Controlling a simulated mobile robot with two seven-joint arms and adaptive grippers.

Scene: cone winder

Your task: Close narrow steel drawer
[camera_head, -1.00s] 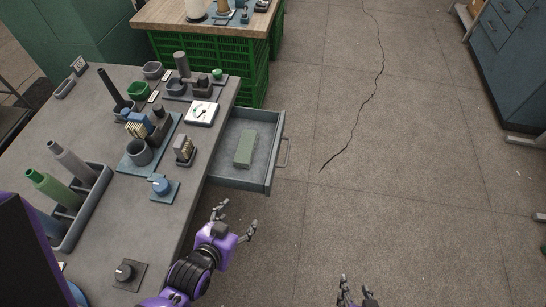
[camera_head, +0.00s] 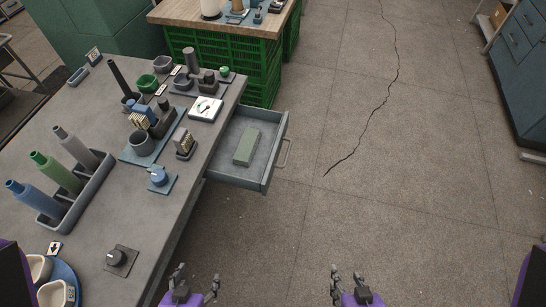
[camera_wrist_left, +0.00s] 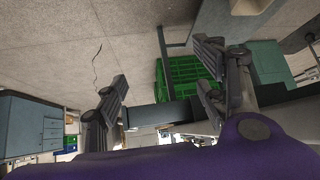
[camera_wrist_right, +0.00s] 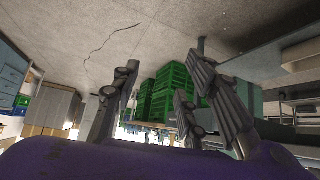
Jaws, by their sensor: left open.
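The narrow steel drawer (camera_head: 236,181) stands open, sticking out from the right side of the grey workbench (camera_head: 175,205) in the head view. Its bar handle (camera_head: 286,153) is on the outer front. A green block (camera_head: 246,147) lies inside. My left gripper (camera_head: 198,279) is open and empty, below the drawer in the picture, beside the bench edge and apart from the drawer. It also shows in the left wrist view (camera_wrist_left: 163,88) with fingers spread. My right gripper (camera_head: 350,281) is open and empty over the floor, right of the left one; its spread fingers show in the right wrist view (camera_wrist_right: 165,75).
Green crates (camera_head: 210,60) stand behind the drawer. The floor (camera_head: 400,190) right of the drawer is clear.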

